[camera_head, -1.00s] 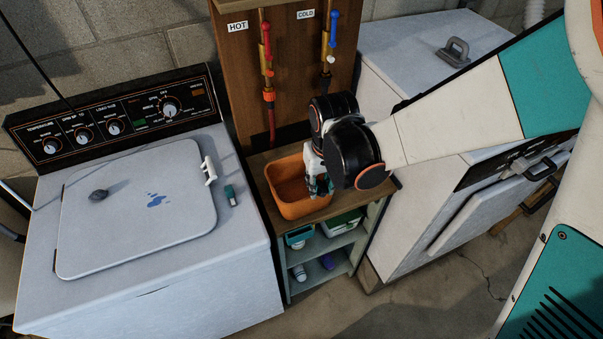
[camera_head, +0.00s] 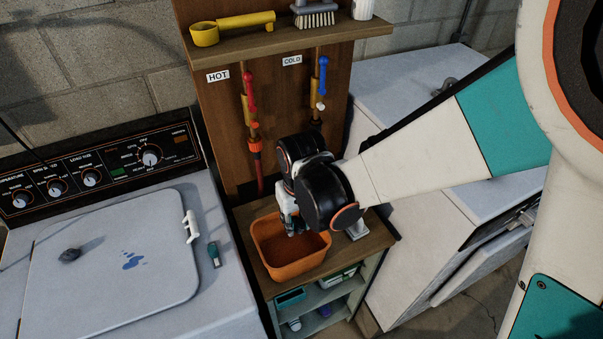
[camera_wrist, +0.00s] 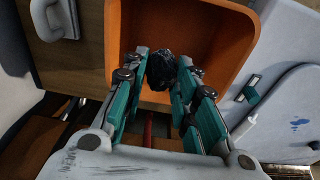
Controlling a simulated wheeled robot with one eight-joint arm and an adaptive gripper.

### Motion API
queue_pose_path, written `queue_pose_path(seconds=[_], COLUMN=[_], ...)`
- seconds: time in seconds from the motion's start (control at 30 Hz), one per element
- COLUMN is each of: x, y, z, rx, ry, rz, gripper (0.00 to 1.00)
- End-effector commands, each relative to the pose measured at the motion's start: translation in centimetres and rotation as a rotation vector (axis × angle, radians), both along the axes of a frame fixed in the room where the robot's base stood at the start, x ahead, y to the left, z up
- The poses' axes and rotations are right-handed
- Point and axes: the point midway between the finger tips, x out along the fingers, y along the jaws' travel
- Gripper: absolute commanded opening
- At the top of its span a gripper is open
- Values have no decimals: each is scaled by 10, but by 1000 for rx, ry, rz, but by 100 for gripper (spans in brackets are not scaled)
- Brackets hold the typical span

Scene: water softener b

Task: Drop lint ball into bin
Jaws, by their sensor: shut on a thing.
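The orange bin (camera_head: 292,269) stands on a wooden shelf top beside the washer. It also fills the upper middle of the wrist view (camera_wrist: 228,30). My gripper (camera_head: 293,227) is at the bin's back edge in the head view, fingers pointing down. In the wrist view my gripper (camera_wrist: 161,76) is shut on a dark crumpled lump, the lint ball (camera_wrist: 161,68), between its teal fingertips, with the bin's inside behind it. The lint ball is hidden in the head view. How high it is above the bin floor I cannot tell.
Another dark grey lump (camera_head: 70,255) lies on the washer lid (camera_head: 120,285), near a blue stain. A small teal object (camera_head: 214,254) lies beside the lid handle. Red and blue valves (camera_head: 250,92) are on the wooden board behind. A white appliance (camera_head: 420,90) stands at right.

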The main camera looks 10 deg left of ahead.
Motion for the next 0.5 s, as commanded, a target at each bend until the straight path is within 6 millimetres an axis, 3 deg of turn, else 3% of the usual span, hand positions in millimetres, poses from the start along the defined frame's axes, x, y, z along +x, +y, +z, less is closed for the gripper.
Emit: queue_pose_path(seconds=[0.03, 0.2, 0.5], x=[0, 1, 1], y=[0, 0, 0], z=[-10, -22, -23], rx=[0, 0, 0], ry=[0, 0, 0], rz=[0, -1, -1], gripper=[20, 20, 20])
